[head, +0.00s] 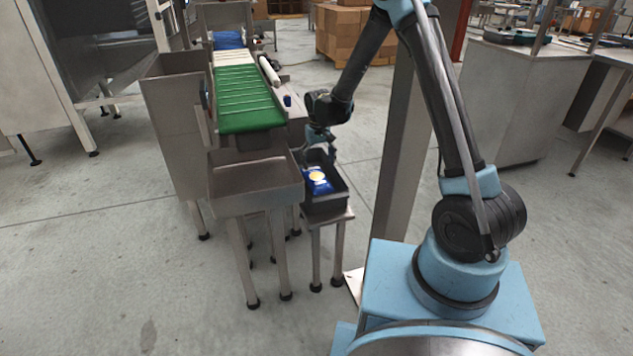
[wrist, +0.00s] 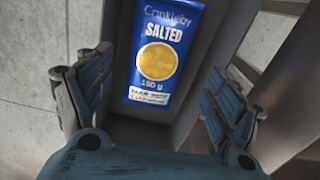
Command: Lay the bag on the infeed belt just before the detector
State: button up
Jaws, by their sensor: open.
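The bag (head: 317,181) is blue with a yellow disc and lies in a dark tray (head: 327,203) on a small metal stand. In the wrist view the bag (wrist: 160,55) shows the word SALTED and sits ahead of my gripper (wrist: 158,105), between the lines of its two fingers. My gripper (head: 320,140) is open and empty, above the tray, apart from the bag. The green infeed belt (head: 245,100) lies behind and left of the tray. A white belt section (head: 233,58) continues beyond it; I cannot clearly make out the detector.
An empty metal tray (head: 252,180) stands at the belt's near end, beside the dark tray. A metal cabinet (head: 175,110) borders the belt on the left. A steel post (head: 398,140) stands right of the stand. A dark blue cup-like item (head: 287,100) sits beside the belt.

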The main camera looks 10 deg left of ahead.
aim_at(318, 177)
jog(key=shift+f, duration=4.65)
jog(key=c, duration=0.9)
jog(key=shift+r, duration=0.1)
